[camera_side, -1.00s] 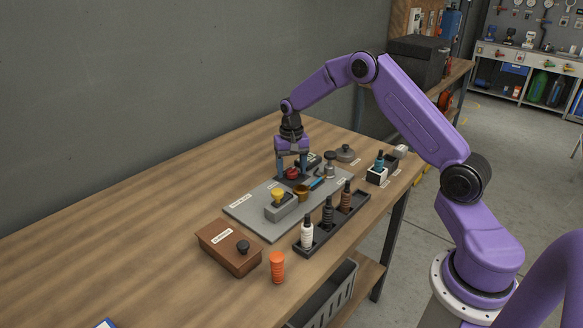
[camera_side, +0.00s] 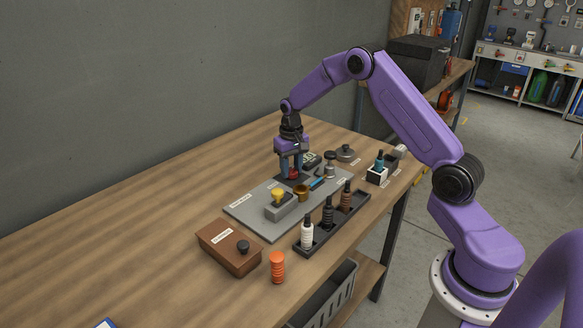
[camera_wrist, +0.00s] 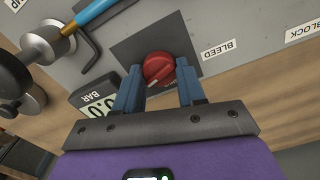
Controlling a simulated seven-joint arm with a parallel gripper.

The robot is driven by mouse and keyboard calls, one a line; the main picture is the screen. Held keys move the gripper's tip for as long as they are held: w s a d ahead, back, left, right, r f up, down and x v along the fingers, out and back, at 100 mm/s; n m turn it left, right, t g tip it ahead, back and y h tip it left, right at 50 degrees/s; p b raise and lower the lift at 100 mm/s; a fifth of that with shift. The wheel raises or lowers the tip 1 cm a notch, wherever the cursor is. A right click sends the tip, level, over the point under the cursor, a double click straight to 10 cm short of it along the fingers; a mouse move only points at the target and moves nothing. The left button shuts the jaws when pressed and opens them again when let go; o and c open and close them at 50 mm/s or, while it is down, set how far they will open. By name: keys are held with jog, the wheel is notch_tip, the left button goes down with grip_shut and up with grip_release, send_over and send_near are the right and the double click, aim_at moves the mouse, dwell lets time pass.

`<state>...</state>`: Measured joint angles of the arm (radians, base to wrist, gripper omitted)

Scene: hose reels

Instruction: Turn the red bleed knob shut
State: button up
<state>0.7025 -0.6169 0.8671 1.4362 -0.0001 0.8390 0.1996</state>
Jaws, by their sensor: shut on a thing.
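The red bleed knob (camera_wrist: 158,67) sits on a dark square plate beside the label "BLEED" (camera_wrist: 219,50) in the wrist view. A pale mark shows on its near side. My gripper (camera_wrist: 158,82) is shut on the knob, with one blue finger on each side of it. In the side view the knob (camera_side: 292,173) shows as a small red patch between the fingers of my gripper (camera_side: 291,174), which points straight down at the grey block plate (camera_side: 250,207).
A gauge marked BAR (camera_wrist: 98,105) lies close by the left finger. A blue-handled tool (camera_wrist: 95,12) and metal fittings (camera_wrist: 50,38) are near. A yellow knob (camera_side: 278,195), a rack of bottles (camera_side: 328,222), a brown box (camera_side: 229,247) and an orange cylinder (camera_side: 277,267) stand nearer the front.

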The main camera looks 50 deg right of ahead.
aim_at(290, 170)
jog(key=n, duration=0.7)
jog(key=shift+a, duration=0.1)
jog(key=n, duration=0.3)
jog(key=shift+n, duration=2.1)
jog(key=shift+a, duration=0.1)
jog(key=o, duration=1.1)
jog(key=shift+c, duration=0.2)
notch_tip(290, 170, up, 18)
jog(key=shift+f, duration=0.2)
jog(key=shift+a, duration=0.1)
